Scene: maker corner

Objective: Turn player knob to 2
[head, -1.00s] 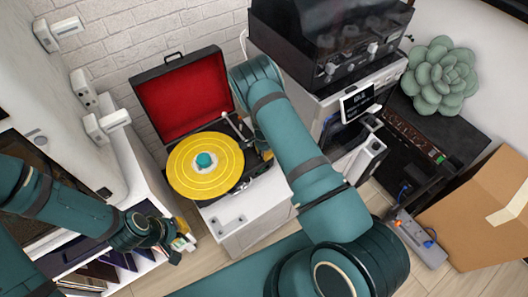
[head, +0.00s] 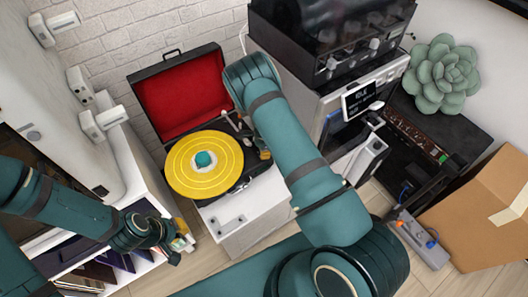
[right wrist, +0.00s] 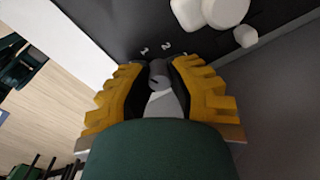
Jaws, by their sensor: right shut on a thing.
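The record player (head: 240,187) is an open black case with a red-lined lid and a yellow record (head: 190,180) on it. Its grey knob (right wrist: 159,72) shows in the right wrist view, on a dark panel with small white numerals, a 1 and a 2 among them. My right gripper (right wrist: 159,82) is shut on the knob, a yellow finger on either side; which numeral the knob points to I cannot tell. In the head view my right arm hides most of this gripper (head: 264,152). My left gripper (head: 180,243) is low at the left, by the shelf, away from the player.
The player stands on a white cabinet (head: 240,232). To its right are a machine with a small display (head: 360,100), a green succulent (head: 440,75) and a cardboard box (head: 485,215). White rounded parts (right wrist: 210,15) lie beyond the knob. A white shelf (head: 150,270) is near my left gripper.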

